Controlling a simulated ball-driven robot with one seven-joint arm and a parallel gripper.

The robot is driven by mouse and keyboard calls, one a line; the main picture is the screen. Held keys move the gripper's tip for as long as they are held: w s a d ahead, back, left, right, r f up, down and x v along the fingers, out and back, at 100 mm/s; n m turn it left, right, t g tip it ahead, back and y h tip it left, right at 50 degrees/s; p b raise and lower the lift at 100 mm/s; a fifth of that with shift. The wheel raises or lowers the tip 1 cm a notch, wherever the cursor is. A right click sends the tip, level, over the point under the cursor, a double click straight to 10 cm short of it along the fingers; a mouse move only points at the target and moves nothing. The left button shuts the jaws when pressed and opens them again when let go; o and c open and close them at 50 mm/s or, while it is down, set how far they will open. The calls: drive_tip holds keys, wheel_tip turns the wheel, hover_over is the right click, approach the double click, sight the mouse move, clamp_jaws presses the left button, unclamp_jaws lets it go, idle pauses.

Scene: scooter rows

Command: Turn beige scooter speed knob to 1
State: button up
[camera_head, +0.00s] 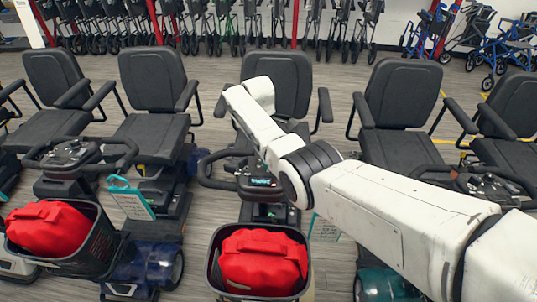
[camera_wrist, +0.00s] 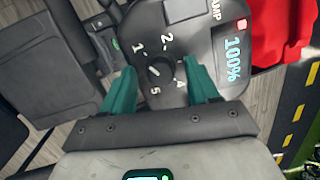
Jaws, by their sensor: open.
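In the wrist view a dark scooter console (camera_wrist: 205,50) carries a round black speed knob (camera_wrist: 160,72) with a small pale mark. Around it are white numerals; 1, 2 and 5 are readable, and one by the right finger looks like 4. My gripper (camera_wrist: 163,84) is open, with one teal finger on each side of the knob; I cannot tell whether either touches it. The lit display (camera_wrist: 233,57) reads 100%. In the head view the middle scooter's console (camera_head: 260,182) is partly behind my arm, and my gripper is hidden.
A red bag (camera_head: 263,262) sits in the basket before the middle scooter, another (camera_head: 47,228) in the left one. Handlebars and black seats (camera_head: 277,84) crowd both sides. Walkers (camera_head: 340,30) line the back wall, with grey floor between.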

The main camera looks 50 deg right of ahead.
drive_tip(key=b+v, duration=0.1)
drive_tip(key=v, duration=0.9)
drive_tip(key=shift+r, duration=0.3)
drive_tip(key=shift+w, duration=0.1)
